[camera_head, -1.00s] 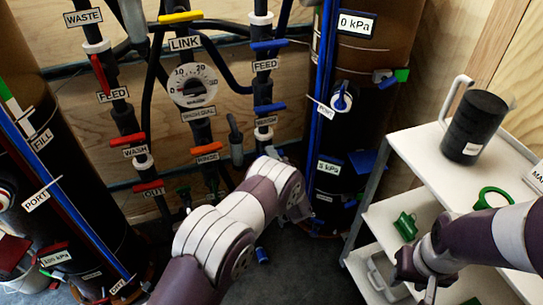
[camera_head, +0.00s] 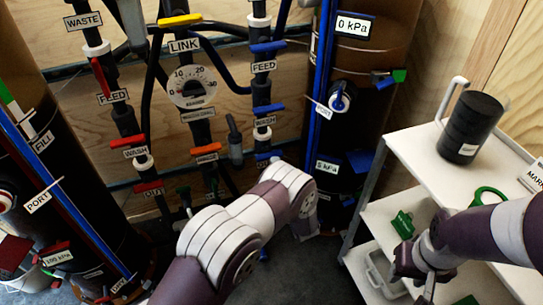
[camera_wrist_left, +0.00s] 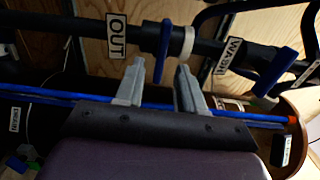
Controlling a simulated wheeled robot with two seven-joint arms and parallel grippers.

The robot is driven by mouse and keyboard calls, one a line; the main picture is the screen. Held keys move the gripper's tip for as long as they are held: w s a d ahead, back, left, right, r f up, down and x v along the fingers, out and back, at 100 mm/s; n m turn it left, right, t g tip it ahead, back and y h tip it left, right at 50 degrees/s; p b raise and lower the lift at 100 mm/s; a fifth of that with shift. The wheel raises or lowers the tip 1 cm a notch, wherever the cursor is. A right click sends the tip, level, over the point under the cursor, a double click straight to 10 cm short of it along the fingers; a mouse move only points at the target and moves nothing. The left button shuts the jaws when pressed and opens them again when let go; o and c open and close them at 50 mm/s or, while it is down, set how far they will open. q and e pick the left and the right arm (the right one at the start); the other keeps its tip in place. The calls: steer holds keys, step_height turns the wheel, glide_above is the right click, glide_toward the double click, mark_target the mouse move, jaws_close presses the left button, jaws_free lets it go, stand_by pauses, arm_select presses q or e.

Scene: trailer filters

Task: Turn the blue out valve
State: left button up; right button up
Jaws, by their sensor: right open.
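The blue out valve handle (camera_wrist_left: 161,52) hangs from a dark pipe beside the OUT label (camera_wrist_left: 116,36) in the left wrist view. My left gripper (camera_wrist_left: 160,72) is open there, with one finger on each side of the handle in the picture. Gaps show between handle and fingers; I cannot tell how deep the handle sits. In the head view a blue handle (camera_head: 268,155) shows low on the right pipe, just above my left arm, which hides my left gripper. My right gripper (camera_head: 427,284) is open and empty by the shelf.
The blue wash handle (camera_wrist_left: 278,54) is close by on the same pipe. A red out handle (camera_head: 149,187) is on the left pipe. A dark tank (camera_head: 370,60) stands right of the pipes. A white shelf cart (camera_head: 410,150) stands at the right.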

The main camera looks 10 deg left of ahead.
arm_select(q)
steer(key=v, duration=0.7)
steer(key=shift+p, duration=0.4)
